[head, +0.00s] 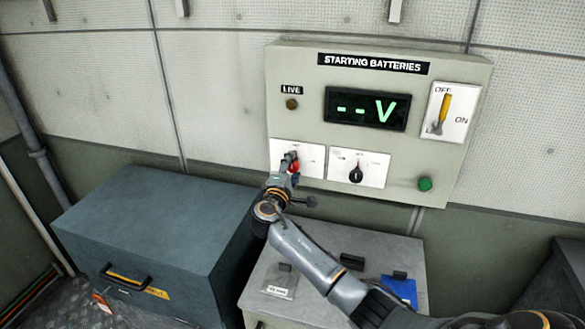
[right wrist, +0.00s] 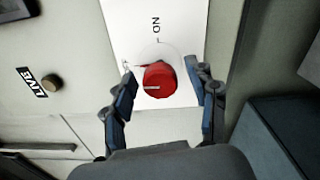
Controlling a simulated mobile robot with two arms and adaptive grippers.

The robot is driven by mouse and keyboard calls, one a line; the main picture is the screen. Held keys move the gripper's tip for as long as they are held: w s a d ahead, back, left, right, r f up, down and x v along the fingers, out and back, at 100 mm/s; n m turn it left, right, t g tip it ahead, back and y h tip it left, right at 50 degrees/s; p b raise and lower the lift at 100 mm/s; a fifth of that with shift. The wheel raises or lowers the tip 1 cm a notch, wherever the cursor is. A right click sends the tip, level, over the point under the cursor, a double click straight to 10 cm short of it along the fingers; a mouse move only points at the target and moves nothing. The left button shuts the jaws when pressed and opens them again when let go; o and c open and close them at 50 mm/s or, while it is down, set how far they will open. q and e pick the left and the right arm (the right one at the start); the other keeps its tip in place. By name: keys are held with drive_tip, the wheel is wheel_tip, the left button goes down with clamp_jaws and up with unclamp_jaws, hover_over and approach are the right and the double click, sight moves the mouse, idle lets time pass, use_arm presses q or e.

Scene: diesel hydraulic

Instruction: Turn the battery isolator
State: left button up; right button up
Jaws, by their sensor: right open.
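The battery isolator is a red rotary knob (right wrist: 160,79) on a white plate at the lower left of the grey "STARTING BATTERIES" panel. It also shows in the head view (head: 295,167), partly hidden by my right gripper. My right gripper (head: 290,172) is in front of the knob. In the right wrist view its two fingers (right wrist: 165,85) are open, one on either side of the knob, with gaps visible between them and it. Whether they reach its depth I cannot tell. My left gripper is out of view.
The panel (head: 300,60) also has a display (head: 366,109) reading "-- V", a black knob (head: 356,174), a yellow lever (head: 443,110) by OFF, a green button (head: 425,184) and an unlit LIVE lamp (head: 291,104). Below stand a blue-grey chest (head: 150,220) and a grey box (head: 390,250).

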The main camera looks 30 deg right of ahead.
drive_tip(key=v, duration=1.1)
drive_tip(key=shift+s+a, duration=0.3)
